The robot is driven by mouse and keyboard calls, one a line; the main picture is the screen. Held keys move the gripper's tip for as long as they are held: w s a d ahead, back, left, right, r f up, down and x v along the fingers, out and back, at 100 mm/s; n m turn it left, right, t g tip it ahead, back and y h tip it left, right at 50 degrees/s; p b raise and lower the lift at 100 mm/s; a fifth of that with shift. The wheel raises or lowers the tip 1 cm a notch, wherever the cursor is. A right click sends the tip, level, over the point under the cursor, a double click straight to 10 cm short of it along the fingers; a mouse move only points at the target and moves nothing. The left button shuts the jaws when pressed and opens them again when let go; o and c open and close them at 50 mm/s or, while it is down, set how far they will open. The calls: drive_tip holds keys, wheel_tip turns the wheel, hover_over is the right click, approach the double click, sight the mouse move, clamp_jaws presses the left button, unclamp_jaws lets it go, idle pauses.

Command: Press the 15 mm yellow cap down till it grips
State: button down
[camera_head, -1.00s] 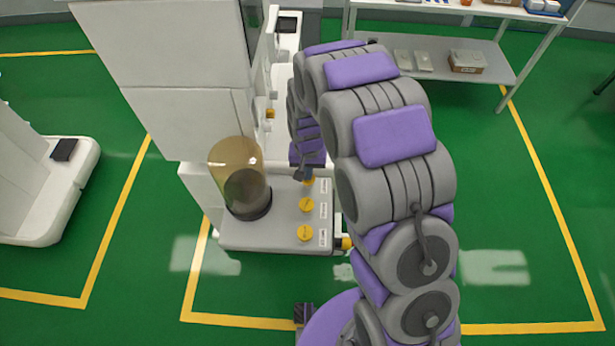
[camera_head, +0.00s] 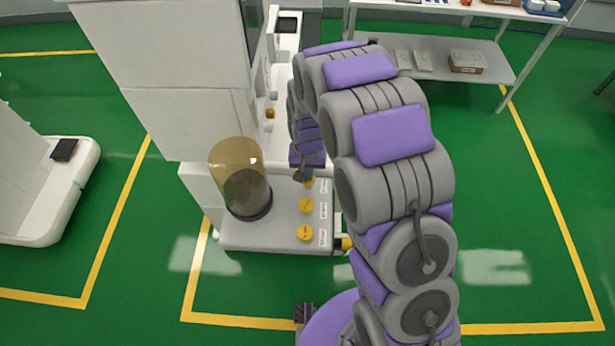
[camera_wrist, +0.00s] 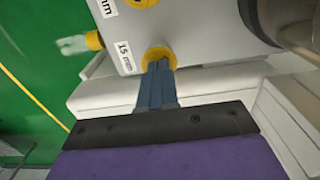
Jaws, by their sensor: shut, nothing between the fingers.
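The yellow cap (camera_wrist: 160,56) beside the "15 mm" label (camera_wrist: 125,57) sits on the grey top of the cart's work deck. My gripper (camera_wrist: 158,68) is shut with nothing between its fingers. Its fingertips are at the cap and cover part of it in the wrist view; whether they press on it I cannot tell. In the head view the same cap (camera_head: 310,183) is the farthest of three in a row, partly hidden by my gripper (camera_head: 302,177). How deep the cap sits cannot be seen.
Two more yellow caps, the middle one (camera_head: 306,205) and the near one (camera_head: 305,233), stand in the same row with labels. An amber dome (camera_head: 240,170) stands left of them. A yellow fitting (camera_head: 346,243) juts from the deck's right edge. The cart's white tower (camera_head: 170,70) rises behind.

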drive_tip(key=shift+r+p, duration=1.25)
drive_tip(key=shift+r, duration=2.05)
drive_tip(key=shift+r, duration=0.1)
wheel_tip(320, 180, up, 17)
drive_tip(key=p, duration=0.3)
drive_tip(key=s+d+r, duration=0.3)
drive_tip(key=s+d, duration=0.2)
drive_tip(key=s, duration=0.3)
drive_tip(key=s+d+r, duration=0.3)
drive_tip(key=s+d, duration=0.3)
drive_tip(key=s, duration=0.1)
drive_tip(key=s+d+g, duration=0.1)
drive_tip(key=s+d, duration=0.1)
drive_tip(key=s, duration=0.6)
drive_tip(key=s+d+f, duration=0.1)
drive_tip(key=s, duration=0.8)
drive_tip(key=shift+s+d+g, duration=0.2)
drive_tip(key=shift+d+g, duration=0.2)
